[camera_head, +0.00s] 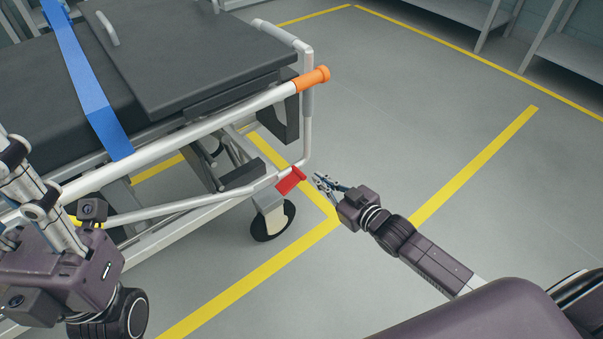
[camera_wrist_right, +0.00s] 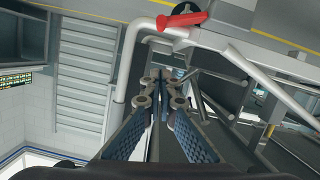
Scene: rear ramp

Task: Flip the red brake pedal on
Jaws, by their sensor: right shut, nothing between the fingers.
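The red brake pedal (camera_head: 290,180) sits at the lower corner of the stretcher's (camera_head: 200,60) end frame, above a caster wheel (camera_head: 272,220). In the right wrist view the pedal (camera_wrist_right: 182,20) shows at the top, beside the pale frame tube, and the picture appears turned over. My right gripper (camera_head: 322,183) is just right of the pedal in the head view, apart from it. Its fingers (camera_wrist_right: 163,75) are closed together and empty. On the left, part of my left arm shows in the head view, but its fingertips are not visible.
The stretcher has a black mattress, a blue strap (camera_head: 88,80) and an orange handle grip (camera_head: 312,78). Yellow lines (camera_head: 475,165) mark the grey floor. Grey shelves (camera_head: 575,50) stand at the back right. The floor right of the stretcher is clear.

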